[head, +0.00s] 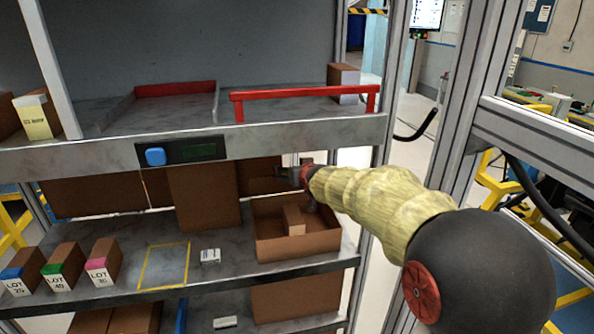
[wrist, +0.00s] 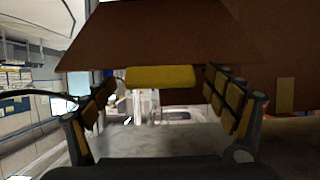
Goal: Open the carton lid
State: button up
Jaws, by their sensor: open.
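A brown open-topped carton (head: 325,243) stands on the middle shelf at the right, with a small brown block (head: 293,220) inside. A dark brown panel (head: 262,180) shows behind it, beside my gripper; I cannot tell whether it is the lid. My gripper (head: 292,178) is just above the carton's back part, under the upper shelf's front edge. In the wrist view my gripper (wrist: 160,105) has its yellow-padded fingers spread apart. A brown flap (wrist: 165,35) hangs above and between them, with a yellow tab (wrist: 160,77) at its lower edge. Contact cannot be told.
The upper shelf edge (head: 290,138) with a blue button (head: 155,156) runs close above my gripper. A red rail (head: 305,94) sits on that shelf. Lot boxes (head: 62,266) stand at the left; a yellow-outlined area (head: 165,266) is empty. A metal post (head: 392,90) stands at the right.

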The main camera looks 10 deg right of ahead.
jog(key=v, duration=1.2)
